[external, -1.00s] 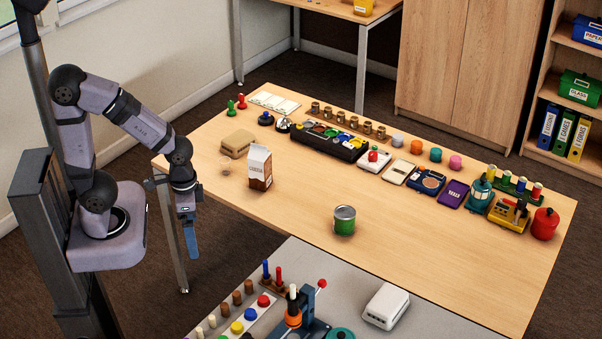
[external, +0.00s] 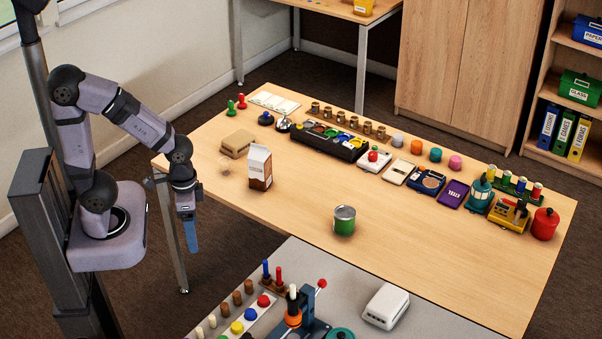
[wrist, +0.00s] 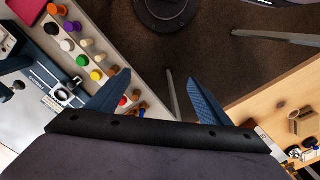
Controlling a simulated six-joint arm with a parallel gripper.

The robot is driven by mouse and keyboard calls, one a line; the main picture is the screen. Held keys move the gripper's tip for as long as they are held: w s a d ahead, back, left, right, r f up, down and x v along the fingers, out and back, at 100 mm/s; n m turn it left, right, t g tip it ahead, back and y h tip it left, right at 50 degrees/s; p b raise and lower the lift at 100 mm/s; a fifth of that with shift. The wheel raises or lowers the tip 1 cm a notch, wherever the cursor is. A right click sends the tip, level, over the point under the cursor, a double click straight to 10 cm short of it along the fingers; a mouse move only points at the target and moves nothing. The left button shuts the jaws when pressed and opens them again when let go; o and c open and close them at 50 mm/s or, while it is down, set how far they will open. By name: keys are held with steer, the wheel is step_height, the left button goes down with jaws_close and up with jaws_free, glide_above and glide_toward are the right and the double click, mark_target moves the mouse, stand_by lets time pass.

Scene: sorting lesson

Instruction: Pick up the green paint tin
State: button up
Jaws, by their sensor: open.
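The green paint tin (external: 344,221) stands upright near the front edge of the wooden table, with a grey metal lid and a green band. Nothing covers it in the external view, and I cannot make it out in the wrist view. My gripper (external: 191,235) hangs pointing down at the table's left end, well to the left of the tin and apart from it. In the wrist view my gripper's blue fingers (wrist: 160,92) are spread open with nothing between them.
A milk carton (external: 259,168) and a brown sandwich-like item (external: 237,144) stand between my gripper and the table's middle. A row of items, including a black tray (external: 328,141) and a red canister (external: 545,224), lines the back. The wood around the tin is clear.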

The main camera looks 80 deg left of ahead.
step_height(320, 180, up, 5)
steer(key=w+d+f+n+t+h+b, duration=0.2)
steer(key=w+d+f+n+h+b, duration=0.1)
steer(key=w+n+b, duration=0.25)
steer(key=w+d+f+n+t+h+b, duration=0.1)
steer(key=w+d+f+n+h+b, duration=0.2)
steer(key=w, duration=0.4)
steer(key=w+a+r+n+t+h+b, duration=0.1)
steer(key=w+n+t+b, duration=0.3)
steer(key=w+n+b, duration=0.7)
steer(key=n+t+y+b, duration=0.4)
steer(key=n+t+b, duration=0.3)
steer(key=n+t, duration=0.55)
glide_above(338, 217)
steer(key=s+a, duration=0.1)
steer(key=a, duration=0.2)
step_height(338, 217, down, 9)
steer(key=n+g, duration=0.2)
steer(key=f, duration=0.6)
steer(key=shift+d+f+b, duration=0.2)
steer(key=shift+f+b, duration=0.2)
steer(key=shift+w+d+h, duration=0.2)
steer(key=shift+w+h, duration=0.2)
steer(key=shift+w, duration=0.35)
steer(key=shift+x, duration=2.95)
